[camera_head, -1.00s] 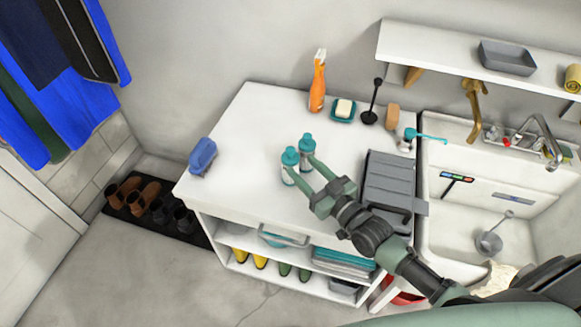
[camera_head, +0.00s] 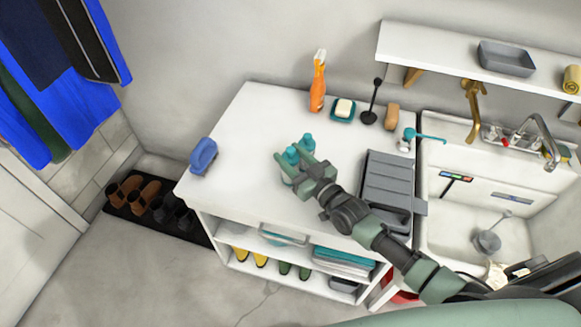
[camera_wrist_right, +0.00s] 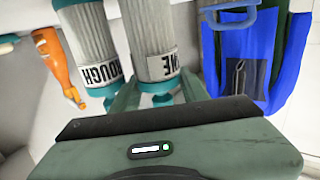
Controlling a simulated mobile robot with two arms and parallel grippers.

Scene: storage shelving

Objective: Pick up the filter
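Two filters with teal ends and ribbed grey bodies stand side by side on the white cabinet top. In the right wrist view, one filter (camera_wrist_right: 92,35) is labelled "ROUGH". The other filter (camera_wrist_right: 150,30) has a partly hidden label ending in "NE". They also show in the head view as a nearer filter (camera_head: 291,154) and a farther filter (camera_head: 307,142). My right gripper (camera_head: 294,160) is open, with its fingers on either side of the nearer, "NE" filter. One finger lies between the two filters. Contact cannot be made out. My left gripper is not in view.
An orange spray bottle (camera_head: 318,88), a soap dish (camera_head: 343,109) and a tan block (camera_head: 392,117) stand at the back. A grey case (camera_head: 388,185) lies right, beside the sink (camera_head: 470,220). The front-left top is clear.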

